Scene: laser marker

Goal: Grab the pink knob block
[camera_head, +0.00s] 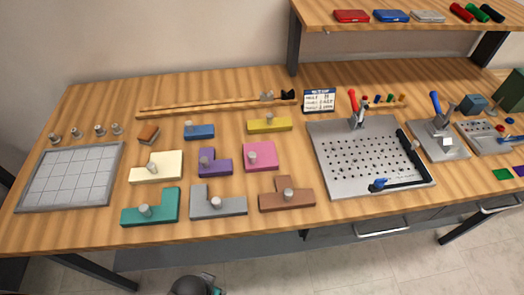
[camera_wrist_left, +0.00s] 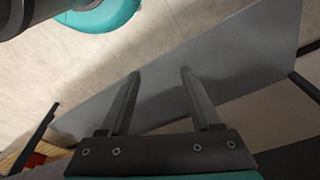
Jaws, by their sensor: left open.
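The block is not in the wrist view, and neither gripper shows in the head view.
Blue (camera_head: 199,132), cream (camera_head: 157,167), teal (camera_head: 151,208) and grey (camera_head: 218,205) knob blocks surround the pink one. A gridded tray (camera_head: 119,150) lies left, a perforated metal plate (camera_head: 330,185) right. A shelf (camera_head: 440,33) overhangs the back right. A wooden rail (camera_head: 210,105) lies behind.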

